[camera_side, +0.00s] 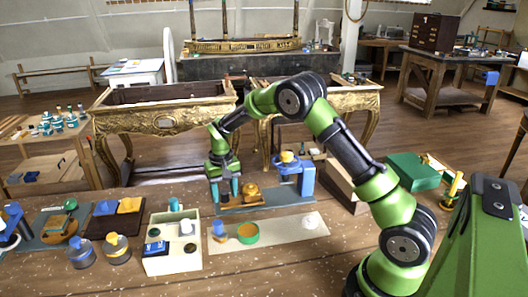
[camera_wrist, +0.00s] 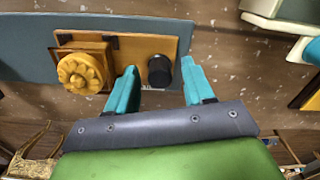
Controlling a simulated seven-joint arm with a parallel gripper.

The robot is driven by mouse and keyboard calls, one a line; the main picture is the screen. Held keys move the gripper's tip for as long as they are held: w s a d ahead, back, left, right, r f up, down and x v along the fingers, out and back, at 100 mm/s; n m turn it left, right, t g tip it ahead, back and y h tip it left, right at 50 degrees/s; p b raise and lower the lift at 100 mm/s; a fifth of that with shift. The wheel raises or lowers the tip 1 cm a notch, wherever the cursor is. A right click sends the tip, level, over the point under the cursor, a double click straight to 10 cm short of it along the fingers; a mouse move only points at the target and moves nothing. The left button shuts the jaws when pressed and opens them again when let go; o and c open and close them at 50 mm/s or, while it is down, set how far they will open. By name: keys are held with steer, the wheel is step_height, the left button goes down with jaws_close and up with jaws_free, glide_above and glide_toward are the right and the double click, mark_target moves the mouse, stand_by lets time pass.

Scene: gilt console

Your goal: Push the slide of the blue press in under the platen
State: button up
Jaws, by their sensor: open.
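The blue press (camera_side: 304,180) stands on a blue-grey base plate (camera_side: 265,204) at the middle of the bench. Its slide lies to the left of the press, outside the platen. In the wrist view the slide is an orange plate (camera_wrist: 126,47) bearing a square block with a yellow flower-shaped piece (camera_wrist: 82,72) and a black knob (camera_wrist: 160,70) at its near end. The yellow piece also shows in the side view (camera_side: 251,192). My gripper (camera_side: 225,192) points down at the slide's left end. Its teal fingers (camera_wrist: 158,82) are open and empty, with the knob appearing between their tips; contact cannot be told.
A cream box (camera_side: 172,262) with compartments stands in front left of my gripper. A pale mat (camera_side: 285,229) with a green ring (camera_side: 247,234) lies in front of the press. Jars (camera_side: 117,248) stand farther left. A green box (camera_side: 411,172) is right of the press.

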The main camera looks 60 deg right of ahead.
mark_target(249, 186)
jaws_close()
steer(key=s+d, duration=0.5)
steer(key=shift+s+d+r, duration=0.1)
steer(key=shift+s+d, duration=0.1)
steer(key=shift+d, duration=0.05)
jaws_free()
stand_by(0.4)
